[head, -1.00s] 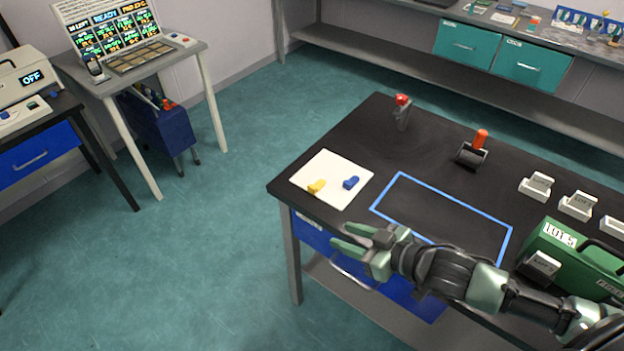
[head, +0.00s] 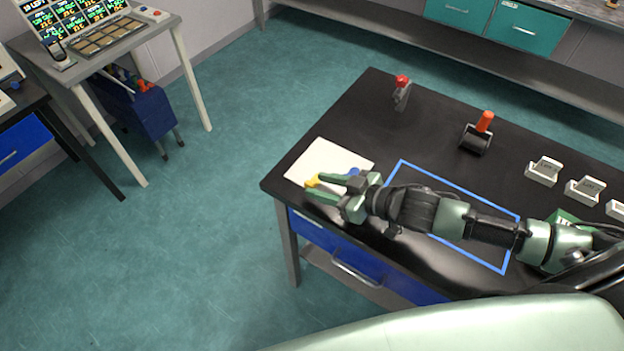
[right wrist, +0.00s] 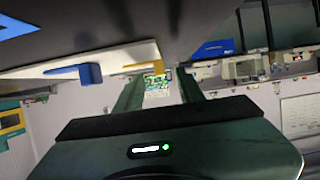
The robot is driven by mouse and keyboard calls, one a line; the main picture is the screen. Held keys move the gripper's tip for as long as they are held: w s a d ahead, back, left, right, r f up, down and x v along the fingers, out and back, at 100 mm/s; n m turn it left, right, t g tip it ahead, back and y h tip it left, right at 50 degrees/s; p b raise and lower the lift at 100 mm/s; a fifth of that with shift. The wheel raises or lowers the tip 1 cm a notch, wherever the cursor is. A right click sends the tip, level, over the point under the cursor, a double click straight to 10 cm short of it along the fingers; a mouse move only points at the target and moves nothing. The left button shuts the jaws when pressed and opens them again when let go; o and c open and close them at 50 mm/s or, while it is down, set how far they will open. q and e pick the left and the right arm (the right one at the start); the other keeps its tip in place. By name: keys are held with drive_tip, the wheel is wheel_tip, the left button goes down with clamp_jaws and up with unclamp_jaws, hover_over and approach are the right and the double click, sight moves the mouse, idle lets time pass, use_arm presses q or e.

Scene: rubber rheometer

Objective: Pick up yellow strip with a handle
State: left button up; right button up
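The yellow strip with a handle (head: 311,183) lies near the left corner of a white board (head: 325,155) on the black table. My right gripper (head: 315,187) is low at the front edge of the board, with its fingers spread. The yellow strip shows at the fingertips. In the right wrist view the yellow strip (right wrist: 143,66) appears just past the tips of the two parted fingers (right wrist: 160,78); I cannot tell whether they touch it. A blue piece (head: 353,172) is partly hidden behind the gripper; it also shows in the right wrist view (right wrist: 88,73). My left gripper is not in view.
A blue outlined rectangle (head: 455,186) lies under my right arm. A roller with an orange handle (head: 478,135) and a red-topped grey item (head: 402,92) stand farther back. Several white holders (head: 543,172) sit at the right. The table behind the board is clear.

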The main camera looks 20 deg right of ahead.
sight(309, 182)
drive_tip(key=x, duration=0.3)
drive_tip(key=shift+w+a+r, duration=0.15)
clamp_jaws()
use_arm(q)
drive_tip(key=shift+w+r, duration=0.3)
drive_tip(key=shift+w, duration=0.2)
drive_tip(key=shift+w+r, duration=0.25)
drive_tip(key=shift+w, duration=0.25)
